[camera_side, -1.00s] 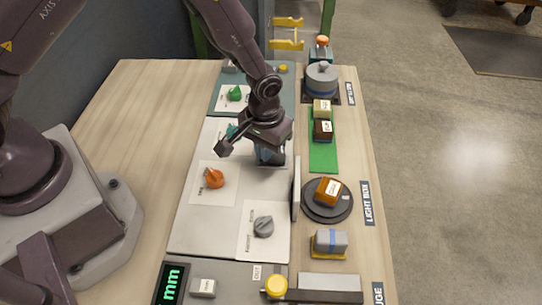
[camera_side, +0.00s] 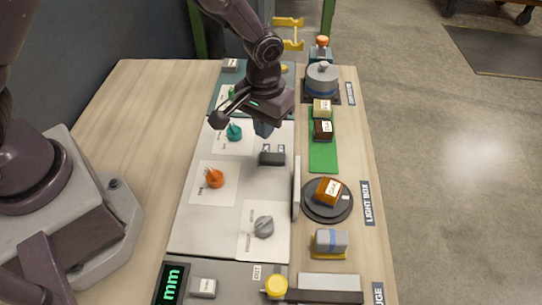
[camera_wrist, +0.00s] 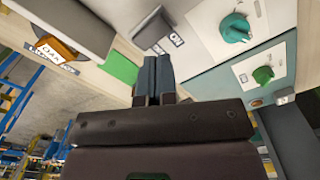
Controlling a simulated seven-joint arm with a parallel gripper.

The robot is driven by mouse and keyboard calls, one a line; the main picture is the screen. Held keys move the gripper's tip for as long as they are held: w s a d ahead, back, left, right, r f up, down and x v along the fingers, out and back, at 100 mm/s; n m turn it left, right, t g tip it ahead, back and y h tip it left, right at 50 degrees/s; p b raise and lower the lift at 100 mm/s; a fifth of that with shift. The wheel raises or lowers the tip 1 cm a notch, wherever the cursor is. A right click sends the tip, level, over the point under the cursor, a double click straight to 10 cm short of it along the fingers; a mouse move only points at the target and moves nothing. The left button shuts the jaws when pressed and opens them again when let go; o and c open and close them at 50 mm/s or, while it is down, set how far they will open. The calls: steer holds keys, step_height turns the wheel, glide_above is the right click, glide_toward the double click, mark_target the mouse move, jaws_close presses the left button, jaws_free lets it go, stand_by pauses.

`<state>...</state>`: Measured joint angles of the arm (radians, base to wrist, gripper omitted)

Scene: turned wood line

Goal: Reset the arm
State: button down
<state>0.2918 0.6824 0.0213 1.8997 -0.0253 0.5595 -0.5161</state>
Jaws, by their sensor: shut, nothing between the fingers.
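My gripper (camera_side: 264,129) is shut and empty. In the side view it hangs above the light grey panel, near the teal knob and the dark rocker switch. In the wrist view its closed fingers (camera_wrist: 154,76) sit side by side in the middle. The dark switch (camera_side: 271,158) lies just in front of the gripper, with small labels beside it. The teal knob (camera_side: 234,132) is left of the gripper, and it also shows in the wrist view (camera_wrist: 236,28). The gripper appears apart from all of them.
An orange knob (camera_side: 215,179) and a grey knob (camera_side: 263,226) sit nearer on the panel. An upright white plate (camera_side: 296,188) edges it. Right of it are a dark turntable (camera_side: 340,212) with an orange-brown OAK block (camera_side: 328,190), a green mat (camera_side: 322,158) and a grey lidded pot (camera_side: 322,79).

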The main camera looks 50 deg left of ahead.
steer(key=shift+r, duration=0.15)
steer(key=s+a+r+m+t, duration=0.1)
steer(key=s+a+r+t, duration=0.1)
steer(key=s+a+r, duration=0.3)
steer(key=s+a+r+m+t, duration=0.2)
steer(key=s+a+r, duration=0.3)
steer(key=s+r, duration=0.8)
step_height(320, 180, up, 7)
steer(key=shift+a+r+t, duration=0.15)
steer(key=shift+a+t, duration=0.15)
steer(key=shift+t, duration=0.5)
steer(key=shift+s, duration=0.1)
